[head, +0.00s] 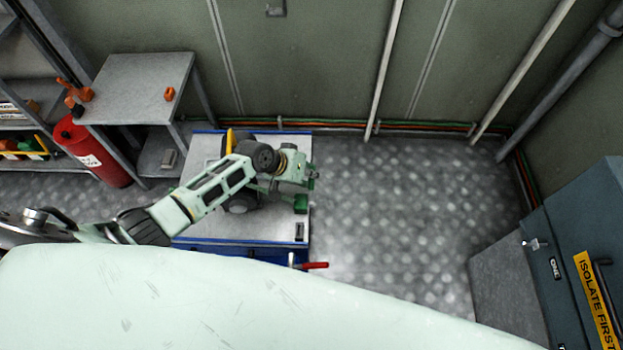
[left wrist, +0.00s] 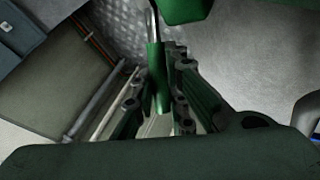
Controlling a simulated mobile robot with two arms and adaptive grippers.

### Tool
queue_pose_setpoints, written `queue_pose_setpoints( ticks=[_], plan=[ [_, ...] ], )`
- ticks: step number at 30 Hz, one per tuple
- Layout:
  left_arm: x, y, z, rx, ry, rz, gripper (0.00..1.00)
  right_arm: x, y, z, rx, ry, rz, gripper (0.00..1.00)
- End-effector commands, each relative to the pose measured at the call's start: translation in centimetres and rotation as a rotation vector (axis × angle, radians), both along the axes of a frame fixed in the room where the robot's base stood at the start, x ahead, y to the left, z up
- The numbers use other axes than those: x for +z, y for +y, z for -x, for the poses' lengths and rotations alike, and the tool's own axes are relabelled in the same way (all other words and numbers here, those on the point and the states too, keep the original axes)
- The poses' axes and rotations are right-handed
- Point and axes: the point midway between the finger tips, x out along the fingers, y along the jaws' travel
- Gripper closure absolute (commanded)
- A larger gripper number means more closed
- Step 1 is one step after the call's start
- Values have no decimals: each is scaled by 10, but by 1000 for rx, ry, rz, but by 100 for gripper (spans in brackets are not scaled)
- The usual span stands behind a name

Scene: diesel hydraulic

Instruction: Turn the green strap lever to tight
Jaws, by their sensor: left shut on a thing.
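My left arm reaches in from the left in the head view, over a blue-edged cart. Its gripper (head: 311,179) is at the cart's right side. In the left wrist view the green strap lever (left wrist: 157,75) has a green grip on a thin metal rod, and the grip lies between my two green fingers, which are shut on it. A larger green part (left wrist: 185,9) shows at the top of that view. In the head view a green block (head: 301,204) sits just below the gripper, and the lever is mostly hidden there. My right gripper is in neither view.
The cart top (head: 265,234) carries dark round parts, and a red handle (head: 315,265) sticks out at its front right. A grey table (head: 140,80) and red cylinder (head: 95,155) stand left. A dark cabinet (head: 565,240) stands right. The floor between is clear.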

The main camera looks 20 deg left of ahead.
Motion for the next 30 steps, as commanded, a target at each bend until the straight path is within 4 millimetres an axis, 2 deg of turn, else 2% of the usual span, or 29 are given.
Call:
queue_pose_setpoints(
  ticks=[1,9,26,27,30],
  plan=[
    [-5,-1,-2,2,28,12,100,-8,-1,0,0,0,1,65],
    [-11,0,-5,3,134,42,100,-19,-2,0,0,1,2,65],
    [-12,1,-5,3,167,51,100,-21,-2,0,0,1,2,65],
    [-12,1,-5,3,167,51,87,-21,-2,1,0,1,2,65],
    [-12,0,-6,2,166,50,78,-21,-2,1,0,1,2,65]
  ],
)
